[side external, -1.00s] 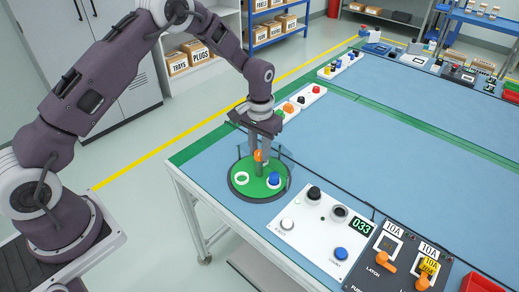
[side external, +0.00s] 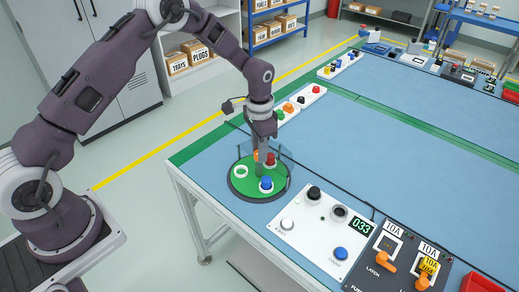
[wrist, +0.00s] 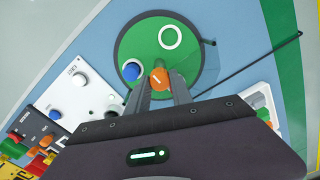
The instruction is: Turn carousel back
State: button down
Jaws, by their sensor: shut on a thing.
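The carousel is a round green disc (side external: 248,187) with a dark rim, at the near left corner of the blue table. It also shows in the wrist view (wrist: 140,40). A white ring (side external: 240,171) lies at its left and a blue knob-like piece (side external: 266,184) stands at its front. A red piece (side external: 270,159) stands behind, partly covered by my gripper. My gripper (wrist: 162,84) points down over the disc, its fingers shut on an orange knob (wrist: 160,77) with a white mark. In the side view the fingers hide much of this knob (side external: 256,155).
A clear curved guard stands behind the disc. A white panel (side external: 300,236) with knobs and a display is close at the right, with dark switch boxes beyond. A strip of coloured buttons (side external: 300,103) lies behind. The table's middle is free.

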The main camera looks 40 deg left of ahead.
jog(key=shift+r+m, duration=0.1)
jog(key=shift+m, duration=6.4)
jog(key=c, duration=1.1)
grip_release()
